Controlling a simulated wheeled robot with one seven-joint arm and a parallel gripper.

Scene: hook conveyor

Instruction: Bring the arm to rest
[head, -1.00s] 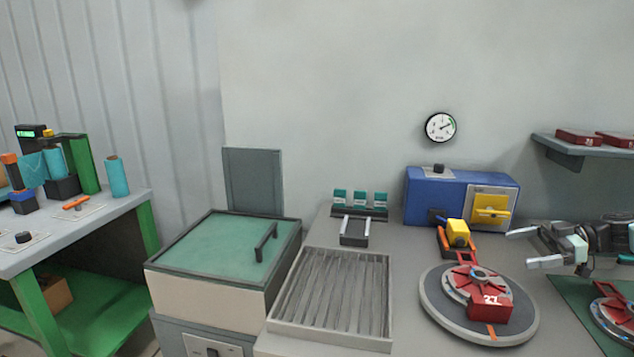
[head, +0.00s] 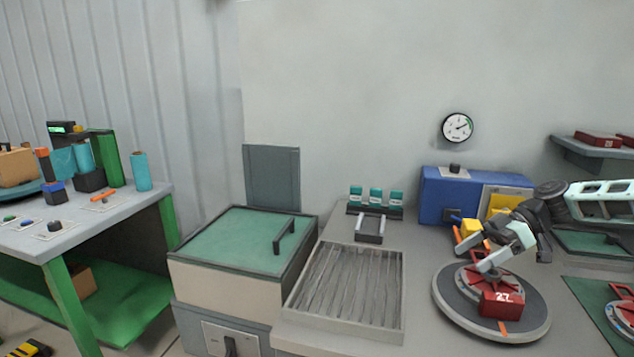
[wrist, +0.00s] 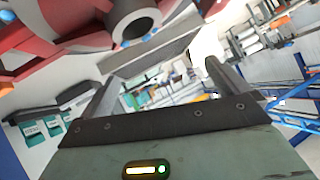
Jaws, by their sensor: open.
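My gripper (head: 488,250) is open in the head view, above the round grey turntable (head: 447,312). Its fingers point left and down, near a red part marked 27 (head: 501,303) on the turntable. The wrist view shows my two fingers (wrist: 160,78) spread apart, with nothing clearly held between them. My arm reaches in from the right edge. It hides part of the blue box and its yellow panel.
A blue box (head: 446,194) stands behind the turntable, with a yellow block (head: 470,229) in front. A ribbed tray (head: 345,290) and a green-lidded bin (head: 240,240) are to the left. A shelf (head: 585,149) is at upper right. A green-legged table (head: 120,215) stands far left.

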